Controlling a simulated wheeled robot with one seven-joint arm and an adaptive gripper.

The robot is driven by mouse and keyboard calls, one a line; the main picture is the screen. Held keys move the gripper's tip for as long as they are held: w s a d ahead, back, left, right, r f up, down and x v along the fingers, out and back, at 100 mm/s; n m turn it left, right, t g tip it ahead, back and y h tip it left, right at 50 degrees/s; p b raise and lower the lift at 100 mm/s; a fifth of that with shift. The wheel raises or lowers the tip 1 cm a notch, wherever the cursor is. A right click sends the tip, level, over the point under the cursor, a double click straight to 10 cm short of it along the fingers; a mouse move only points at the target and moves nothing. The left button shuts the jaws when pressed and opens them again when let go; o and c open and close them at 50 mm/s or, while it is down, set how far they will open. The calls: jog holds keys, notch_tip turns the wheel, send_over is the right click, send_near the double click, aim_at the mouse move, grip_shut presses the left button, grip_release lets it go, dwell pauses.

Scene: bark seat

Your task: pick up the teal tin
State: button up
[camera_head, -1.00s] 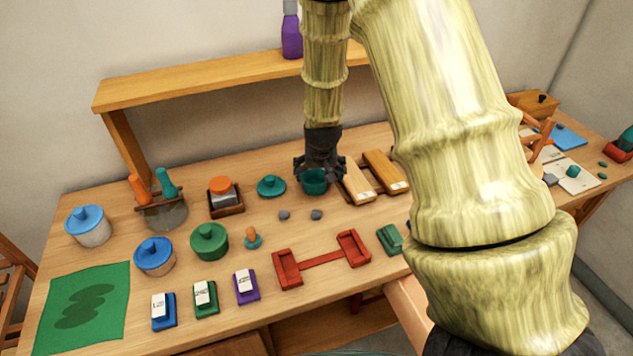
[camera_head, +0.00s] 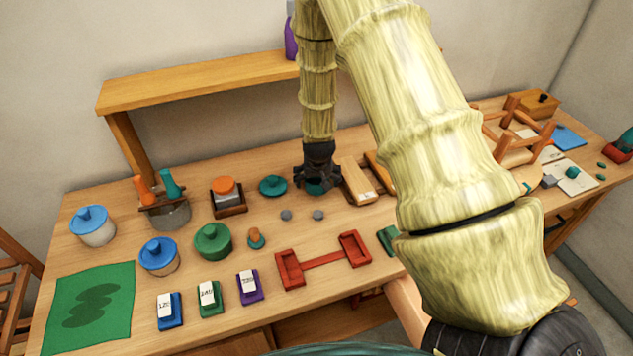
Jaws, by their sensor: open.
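The teal tin (camera_head: 316,187) stands on the wooden table, below the raised shelf and right of a teal lid (camera_head: 272,186). Most of it is hidden by my gripper; only a small teal part shows between the fingers. My gripper (camera_head: 317,182) points down over the tin, with its dark fingers spread around it. The gripper is open. I cannot tell whether the fingers touch the tin.
A wooden block (camera_head: 356,181) lies close to the right of the gripper. Two grey pebbles (camera_head: 287,215) lie just in front. A wooden shelf (camera_head: 200,83) runs behind. A red bracket-like piece (camera_head: 322,260) and a green lidded pot (camera_head: 212,241) stand nearer the front.

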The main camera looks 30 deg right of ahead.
jog(key=shift+w+f, duration=0.15)
jog(key=shift+f, duration=0.05)
jog(key=shift+c, duration=0.7)
jog(key=shift+r, duration=0.1)
jog(key=c, duration=1)
jog(key=shift+r, duration=0.1)
